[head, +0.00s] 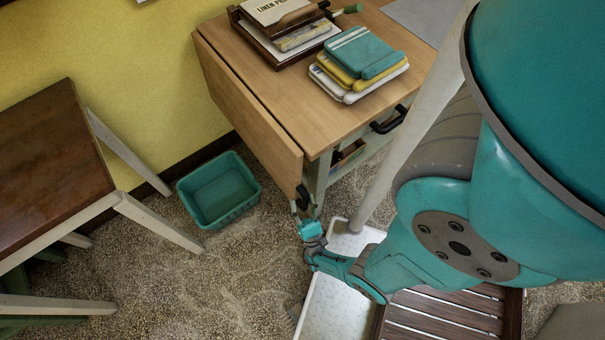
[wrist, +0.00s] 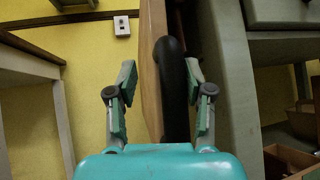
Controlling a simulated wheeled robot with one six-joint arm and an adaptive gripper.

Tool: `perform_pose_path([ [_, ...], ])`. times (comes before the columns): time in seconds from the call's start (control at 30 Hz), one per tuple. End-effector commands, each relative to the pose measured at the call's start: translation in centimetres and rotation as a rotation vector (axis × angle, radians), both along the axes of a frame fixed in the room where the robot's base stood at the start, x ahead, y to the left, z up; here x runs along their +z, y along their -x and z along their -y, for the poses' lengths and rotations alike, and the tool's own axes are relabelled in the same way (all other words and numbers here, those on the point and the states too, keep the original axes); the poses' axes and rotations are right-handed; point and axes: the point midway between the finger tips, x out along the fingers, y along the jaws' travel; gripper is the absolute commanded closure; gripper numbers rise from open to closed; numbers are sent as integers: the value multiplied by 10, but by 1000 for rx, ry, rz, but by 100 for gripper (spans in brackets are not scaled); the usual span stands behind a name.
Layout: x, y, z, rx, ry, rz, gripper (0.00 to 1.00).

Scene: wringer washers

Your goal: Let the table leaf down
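The wooden table (head: 290,90) has a leaf (head: 245,105) along its left side, which slopes steeply down from the top's edge. In the wrist view the leaf (wrist: 150,65) shows nearly edge-on as an upright wooden panel. A black rounded part (wrist: 174,85), perhaps a handle or bracket, stands against its right face. My gripper (head: 302,208) is low at the leaf's near lower corner. In the wrist view my gripper (wrist: 160,72) is open, one finger left of the panel and one right of the black part. Whether either finger touches is unclear.
A teal bin (head: 218,190) stands on the carpet below the leaf. A brown-topped table (head: 45,165) is at left, its splayed legs near the bin. Books and teal, yellow and white items (head: 360,60) lie on the table top. A white tray (head: 338,300) and slatted wood (head: 450,312) are below my arm.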

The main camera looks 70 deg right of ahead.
Motion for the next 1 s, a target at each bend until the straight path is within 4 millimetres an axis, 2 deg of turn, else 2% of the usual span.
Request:
perform_pose_path([
  [0.37, 30, 1, -1, 0, 2, 2, 49],
  [0.8, 75, 0, 0, 0, 5, 4, 49],
  [1.0, 85, 0, 0, 0, 4, 3, 49],
])
